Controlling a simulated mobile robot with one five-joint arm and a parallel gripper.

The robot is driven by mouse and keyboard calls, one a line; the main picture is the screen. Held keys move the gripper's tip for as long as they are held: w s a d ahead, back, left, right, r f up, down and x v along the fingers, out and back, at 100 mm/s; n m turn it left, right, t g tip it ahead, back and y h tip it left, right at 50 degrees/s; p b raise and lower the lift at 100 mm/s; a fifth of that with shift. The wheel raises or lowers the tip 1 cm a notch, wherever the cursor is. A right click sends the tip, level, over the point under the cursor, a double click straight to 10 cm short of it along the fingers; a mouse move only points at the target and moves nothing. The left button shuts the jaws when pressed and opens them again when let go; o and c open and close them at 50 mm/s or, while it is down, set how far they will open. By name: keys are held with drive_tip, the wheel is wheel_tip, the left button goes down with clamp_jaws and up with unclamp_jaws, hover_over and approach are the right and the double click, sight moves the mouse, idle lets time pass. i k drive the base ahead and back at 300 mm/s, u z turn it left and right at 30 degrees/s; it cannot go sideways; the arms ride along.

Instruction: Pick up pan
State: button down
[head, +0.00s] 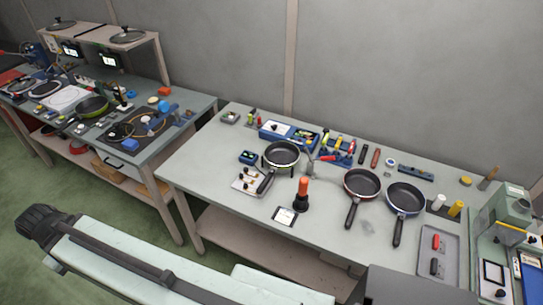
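Three dark frying pans are on the middle table in the head view. One pan (283,153) sits at the left on what looks like a low stand, its handle pointing down and left. A pan with a reddish rim (362,184) lies right of it, and a pan with a blue outside (404,198) lies further right; both handles point to the front edge. A green pan (92,106) stands on the left bench. My arm crosses the lower left, apart from the pans. I see no gripper fingers.
An orange-topped tool (302,194) and a small white-screened device (285,216) stand near the table's front. Small tools line the back. A grey tray (452,232) is at the right end. The front between the device and the reddish pan is clear.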

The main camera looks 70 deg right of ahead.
sight(281, 155)
drive_tip(key=z, duration=2.45)
drive_tip(key=k, duration=1.25)
drive_tip(key=u, duration=0.4)
drive_tip(key=i, duration=0.5)
drive_tip(key=u, duration=0.8)
drive_tip(key=i, duration=1.1)
drive_tip(key=u, duration=0.4)
drive_tip(key=i, duration=1.15)
drive_tip(key=z, duration=0.15)
